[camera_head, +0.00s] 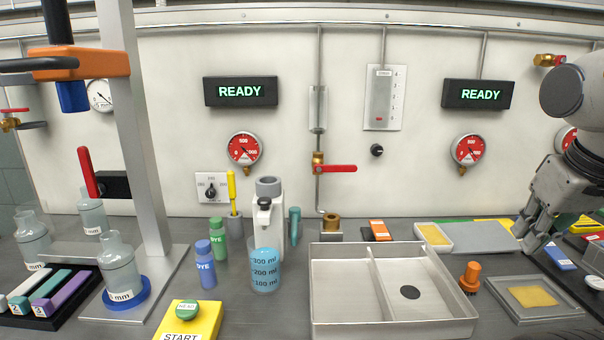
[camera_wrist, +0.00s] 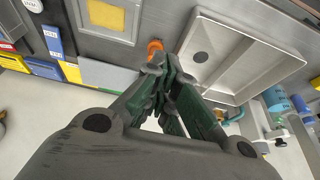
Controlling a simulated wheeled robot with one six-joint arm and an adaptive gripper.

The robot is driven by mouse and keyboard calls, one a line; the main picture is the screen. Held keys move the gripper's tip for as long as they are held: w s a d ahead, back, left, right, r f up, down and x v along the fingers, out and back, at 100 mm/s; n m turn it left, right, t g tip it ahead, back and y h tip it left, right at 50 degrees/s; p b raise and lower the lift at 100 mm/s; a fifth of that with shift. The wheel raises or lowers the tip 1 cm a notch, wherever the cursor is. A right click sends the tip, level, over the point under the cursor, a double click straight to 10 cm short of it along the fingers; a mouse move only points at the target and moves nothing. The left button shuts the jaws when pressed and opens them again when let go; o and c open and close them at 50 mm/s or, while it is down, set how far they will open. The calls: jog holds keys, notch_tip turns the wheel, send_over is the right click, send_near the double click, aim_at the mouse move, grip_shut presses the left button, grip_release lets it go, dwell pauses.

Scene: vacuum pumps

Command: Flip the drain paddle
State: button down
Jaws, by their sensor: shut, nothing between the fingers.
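A teal paddle (camera_head: 295,226) hangs upright at the right side of a white and grey dispenser (camera_head: 268,210), in the middle of the head view. A teal piece near the dispenser also shows in the wrist view (camera_wrist: 236,117). A red lever (camera_head: 336,168) lies horizontal on a brass valve on the wall pipe. No label tells which of these is the drain paddle. My gripper (camera_head: 527,240) is at the far right of the head view, well away from both. It is shut and empty, its fingertips together in the wrist view (camera_wrist: 160,65).
A beaker of blue liquid (camera_head: 265,270) stands before the dispenser. A divided tray (camera_head: 330,328) with a dark disc lies between the dispenser and my gripper. An orange knob (camera_head: 470,276) stands beside it. A metal post (camera_head: 140,130) and bottles crowd the left.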

notch_tip(320, 180, up, 4)
jog(key=m+g, duration=0.4)
jog(key=m, duration=0.5)
send_over(380, 230)
jog(key=w+d, duration=0.3)
jog(key=shift+w+a+r+m, duration=0.1)
jog(key=shift+r+m, duration=0.75)
jog(key=shift+m, duration=0.65)
jog(key=shift+a+r+m, duration=0.1)
jog(key=shift+r+m, duration=0.7)
jog(key=shift+m, duration=0.7)
jog(key=shift+w+a+r+m, duration=0.1)
jog(key=shift+r+m, duration=0.75)
jog(key=shift+m, duration=0.65)
jog(key=shift+f, duration=0.1)
notch_tip(380, 230, down, 24)
jog(key=shift+r, duration=0.1)
